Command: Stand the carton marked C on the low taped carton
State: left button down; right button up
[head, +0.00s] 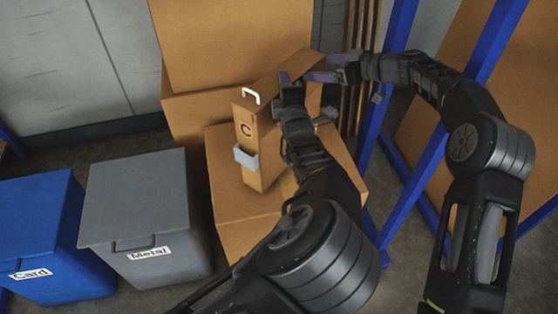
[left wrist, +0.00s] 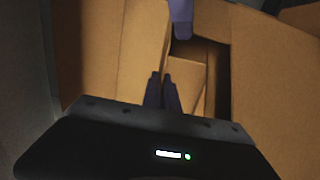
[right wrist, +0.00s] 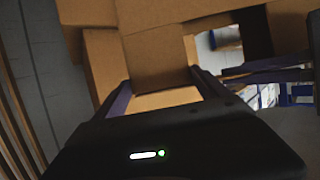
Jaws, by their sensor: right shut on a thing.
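The carton marked C (head: 247,132) is tall, narrow and brown, with a white handle on top and a grey piece low on its front. It is upright over the top of a wider, low carton (head: 228,202); I cannot tell whether its base touches, and tape is not clear. My right gripper (head: 326,68) is shut on the far part of the C carton, its fingers on either side in the right wrist view (right wrist: 160,78). My left gripper (head: 285,80) is beside the C carton's upper part; its fingers are together and empty in the left wrist view (left wrist: 161,76).
Large brown cartons (head: 230,45) are stacked behind. A grey Metal bin (head: 140,195) and a blue Card bin (head: 45,230) stand to the left. Blue rack posts (head: 395,125) and a leaning brown panel (head: 455,130) limit the right side. Some floor shows in front of the bins.

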pick_arm(q)
jog(key=shift+a+f+b, duration=0.1)
jog(key=shift+f+b, duration=0.2)
jog(key=shift+f, duration=0.35)
pick_arm(e)
jog(key=shift+d+f, duration=0.15)
jog(key=shift+f, duration=0.45)
pick_arm(q)
jog(key=c, duration=2)
grip_release()
jog(key=shift+r+p, duration=0.3)
pick_arm(e)
jog(key=o, duration=1.3)
jog(key=shift+r, duration=0.3)
pick_arm(q)
jog(key=o, duration=0.4)
jog(key=shift+c, duration=0.2)
pick_arm(e)
jog(key=shift+o, duration=1)
pick_arm(q)
jog(key=shift+s, duration=0.1)
jog(key=s+d, duration=0.2)
jog(key=s, duration=0.9)
jog(key=shift+s, duration=0.35)
jog(key=shift+d, duration=0.1)
